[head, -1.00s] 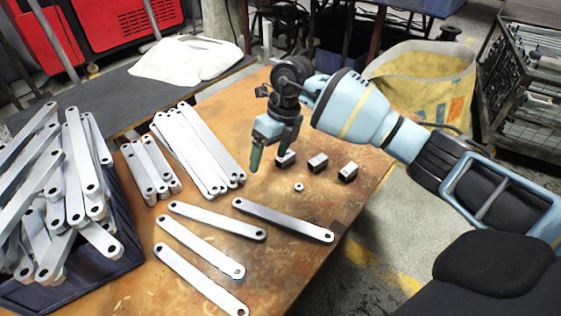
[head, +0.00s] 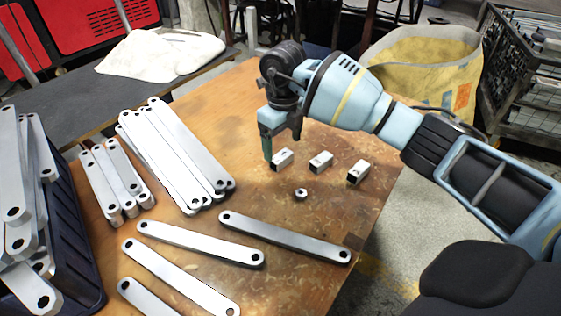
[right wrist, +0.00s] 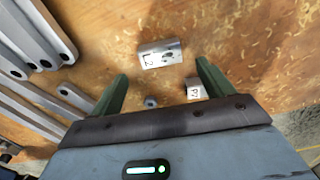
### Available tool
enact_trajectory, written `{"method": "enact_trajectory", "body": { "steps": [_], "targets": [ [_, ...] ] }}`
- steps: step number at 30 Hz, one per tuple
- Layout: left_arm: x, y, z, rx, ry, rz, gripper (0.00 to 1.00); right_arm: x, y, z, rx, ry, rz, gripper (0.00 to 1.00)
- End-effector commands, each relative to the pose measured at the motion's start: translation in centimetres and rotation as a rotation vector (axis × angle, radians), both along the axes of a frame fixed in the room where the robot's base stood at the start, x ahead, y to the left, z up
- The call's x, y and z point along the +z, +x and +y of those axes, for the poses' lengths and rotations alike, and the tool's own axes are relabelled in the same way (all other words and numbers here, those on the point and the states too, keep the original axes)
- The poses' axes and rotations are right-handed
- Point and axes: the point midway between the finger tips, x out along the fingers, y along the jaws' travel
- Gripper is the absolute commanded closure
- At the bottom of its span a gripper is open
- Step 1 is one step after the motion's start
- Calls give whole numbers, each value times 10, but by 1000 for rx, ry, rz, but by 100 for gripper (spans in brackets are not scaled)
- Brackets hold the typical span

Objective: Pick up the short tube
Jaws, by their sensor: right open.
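The short tube (head: 300,193) appears to be the small round metal piece with a dark hole, on the wooden table in front of three small metal blocks. In the right wrist view the small round piece (right wrist: 151,101) shows between the fingers, close to the palm edge. My right gripper (head: 281,147) is open and empty, above and just behind the left block (head: 282,160). In the right wrist view my open fingers (right wrist: 162,70) point toward a labelled block (right wrist: 160,53). My left gripper is not in view.
The middle block (head: 320,162) and right block (head: 357,172) stand near the round piece. Stacked bars (head: 175,155) and a dark crate (head: 80,262) are at left. The table's right edge is close.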

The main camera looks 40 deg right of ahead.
Motion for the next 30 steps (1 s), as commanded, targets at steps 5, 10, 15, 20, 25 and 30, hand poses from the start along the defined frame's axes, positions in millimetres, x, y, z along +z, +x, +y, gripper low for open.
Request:
{"method": "enact_trajectory", "body": {
  "steps": [5,10,15,20,25,30],
  "targets": [
    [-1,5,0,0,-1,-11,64,-3,0,0,0,0,-1,20],
    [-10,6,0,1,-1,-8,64,-21,-3,-1,2,1,2,20],
    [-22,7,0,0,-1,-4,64,-45,-5,-3,1,1,2,20],
    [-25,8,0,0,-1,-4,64,-53,-5,-3,1,1,-1,20],
    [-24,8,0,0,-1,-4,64,-52,-5,-3,1,1,-2,20],
    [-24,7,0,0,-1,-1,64,-52,-5,-3,1,1,-2,42]
  ]
}}
